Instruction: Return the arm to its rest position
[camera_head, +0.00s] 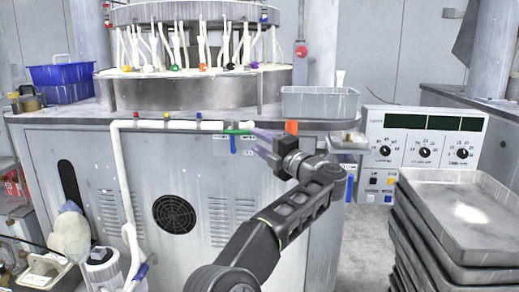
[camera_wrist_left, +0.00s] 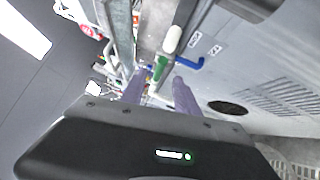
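My left arm comes up from the bottom of the head view. Its left gripper (camera_head: 254,141) points left, in front of the grey polishing machine (camera_head: 288,215). The two purple fingers are spread apart. In the left wrist view the left gripper (camera_wrist_left: 160,77) also shows its fingers apart, with nothing held between them. A pipe with a green part (camera_wrist_left: 161,63) shows beyond the fingertips; I cannot tell how far off it is. My right gripper is not in view.
The machine's pipe and blue valve handle (camera_head: 233,144) are close to the left fingertips in the picture. A grey metal bin (camera_head: 320,103) sits on the machine's ledge. Stacked metal trays (camera_head: 465,215) and a control box (camera_head: 422,150) stand at right. A blue crate (camera_head: 62,82) is at left.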

